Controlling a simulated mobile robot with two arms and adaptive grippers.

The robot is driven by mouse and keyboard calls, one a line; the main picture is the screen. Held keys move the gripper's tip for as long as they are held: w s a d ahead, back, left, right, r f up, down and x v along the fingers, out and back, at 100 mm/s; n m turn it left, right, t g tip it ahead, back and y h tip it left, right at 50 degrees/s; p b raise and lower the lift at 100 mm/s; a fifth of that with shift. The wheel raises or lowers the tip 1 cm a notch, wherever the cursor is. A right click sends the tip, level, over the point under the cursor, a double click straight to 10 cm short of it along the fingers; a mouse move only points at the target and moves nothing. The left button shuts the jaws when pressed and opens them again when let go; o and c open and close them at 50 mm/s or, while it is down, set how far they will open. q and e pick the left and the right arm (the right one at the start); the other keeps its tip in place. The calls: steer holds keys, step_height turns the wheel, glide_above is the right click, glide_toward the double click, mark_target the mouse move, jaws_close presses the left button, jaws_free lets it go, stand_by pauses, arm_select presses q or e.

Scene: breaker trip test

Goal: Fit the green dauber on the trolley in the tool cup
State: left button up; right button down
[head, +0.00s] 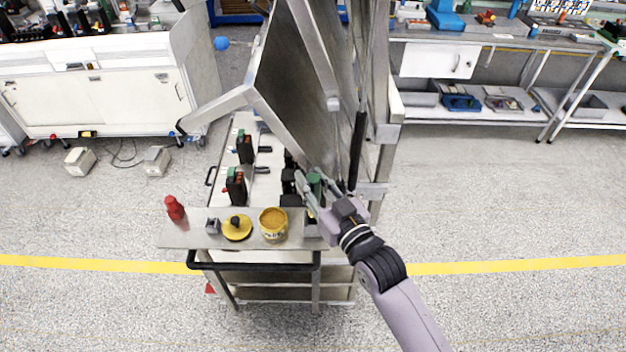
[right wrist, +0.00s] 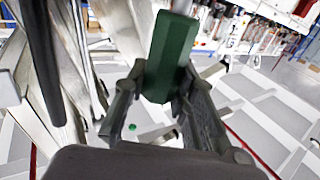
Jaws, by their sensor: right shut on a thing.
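The green dauber (right wrist: 172,58) is between the fingers of my right gripper (right wrist: 160,88) in the right wrist view. In the head view the dauber (head: 315,182) shows as a green end at my right gripper (head: 311,190), above the right side of the trolley (head: 186,239). The gripper is shut on it. A small grey square holder (head: 213,226) stands on the trolley's front ledge. A grey box-like part (head: 313,229) lies below the gripper, partly hidden by it. I cannot tell which of these is the tool cup. My left gripper is not in view.
A red bottle (head: 175,208), a yellow disc with a black knob (head: 236,231) and an open yellow tub (head: 272,228) stand along the front ledge. Black devices (head: 236,187) stand behind. A tall tilted metal panel (head: 297,120) rises close beside my right gripper. The floor in front is clear.

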stand_by(0.8)
steer(key=shift+f+b, duration=1.75)
steer(key=shift+f, duration=1.3)
steer(key=c, duration=1.2)
jaws_free()
steer(key=shift+c, duration=0.2)
steer(key=shift+s+d, duration=0.1)
steer(key=shift+s, duration=0.05)
steer(key=v, duration=1.1)
steer(key=shift+s+d, duration=0.2)
steer(key=shift+s, duration=0.1)
steer(key=shift+o, duration=0.2)
